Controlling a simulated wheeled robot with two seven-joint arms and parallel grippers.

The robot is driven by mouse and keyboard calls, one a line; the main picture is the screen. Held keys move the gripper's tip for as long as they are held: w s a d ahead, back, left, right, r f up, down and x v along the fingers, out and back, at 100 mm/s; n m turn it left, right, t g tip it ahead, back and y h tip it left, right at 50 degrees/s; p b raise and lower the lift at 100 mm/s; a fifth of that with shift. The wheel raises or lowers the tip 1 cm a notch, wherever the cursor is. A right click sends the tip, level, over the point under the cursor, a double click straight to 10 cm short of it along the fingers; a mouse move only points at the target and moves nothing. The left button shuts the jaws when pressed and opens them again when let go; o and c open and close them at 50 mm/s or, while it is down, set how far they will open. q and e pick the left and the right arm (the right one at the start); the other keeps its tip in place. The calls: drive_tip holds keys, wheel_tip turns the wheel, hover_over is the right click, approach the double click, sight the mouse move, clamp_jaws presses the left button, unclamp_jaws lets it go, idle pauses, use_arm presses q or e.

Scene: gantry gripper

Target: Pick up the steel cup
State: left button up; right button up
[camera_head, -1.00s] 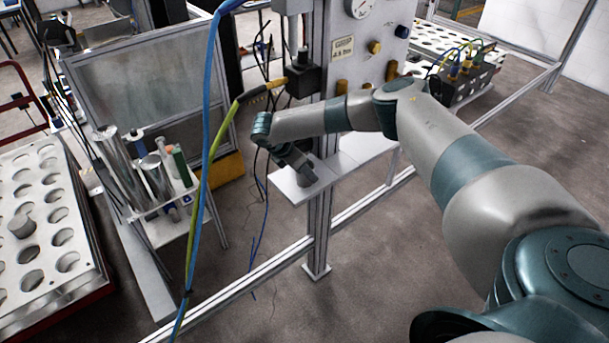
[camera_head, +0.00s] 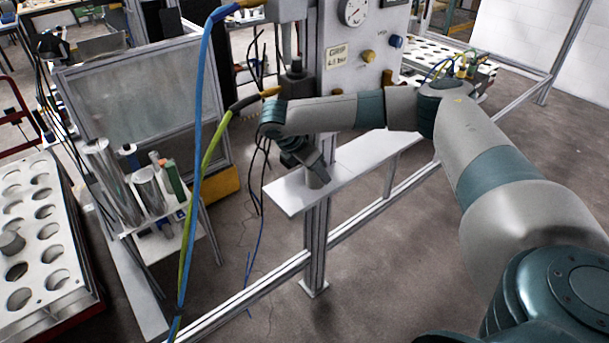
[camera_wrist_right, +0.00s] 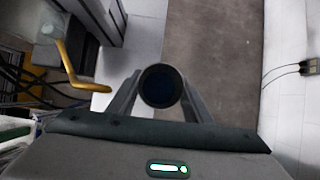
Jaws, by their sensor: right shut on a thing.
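The steel cup (camera_head: 318,179) is a small grey cylinder at the end of my right arm, over the narrow white shelf (camera_head: 283,199) in the head view. My right gripper (camera_head: 313,165) is shut on it. In the right wrist view the cup (camera_wrist_right: 161,86) shows as a round dark opening with a grey rim, between the two fingers. I cannot tell from the head view whether its base touches the shelf. My left gripper is not in view.
An upright metal post (camera_head: 316,240) and a gauge panel (camera_head: 365,45) stand by the shelf. Blue and yellow-green hoses (camera_head: 203,110) hang in front. At left are a rack of steel cylinders (camera_head: 146,190) and a white holed tray (camera_head: 50,240) with a grey cylinder. Floor lies open at right.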

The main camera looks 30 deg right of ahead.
drive_tip(key=s+d+r+b, duration=0.1)
drive_tip(key=s+r, duration=0.2)
drive_tip(key=s, duration=0.3)
drive_tip(key=shift+d+r, duration=0.35)
drive_tip(key=shift+d, duration=0.05)
drive_tip(key=s+a+f+m+g+y, duration=0.2)
drive_tip(key=s+a+f+m, duration=0.2)
drive_tip(key=a, duration=0.4)
drive_tip(key=s+a+f+m+g+y+b, duration=0.1)
drive_tip(key=s+a+f+m+g+y, duration=0.1)
drive_tip(key=s+a+f+m, duration=0.2)
drive_tip(key=s+a+f+m+g+y, duration=0.2)
drive_tip(key=s+a+f+m, duration=0.3)
drive_tip(key=a+m, duration=0.5)
drive_tip(key=s+a, duration=0.2)
drive_tip(key=a, duration=0.1)
drive_tip(key=shift+s+a+m+g, duration=0.3)
drive_tip(key=shift+m, duration=0.1)
drive_tip(key=shift+d, duration=0.2)
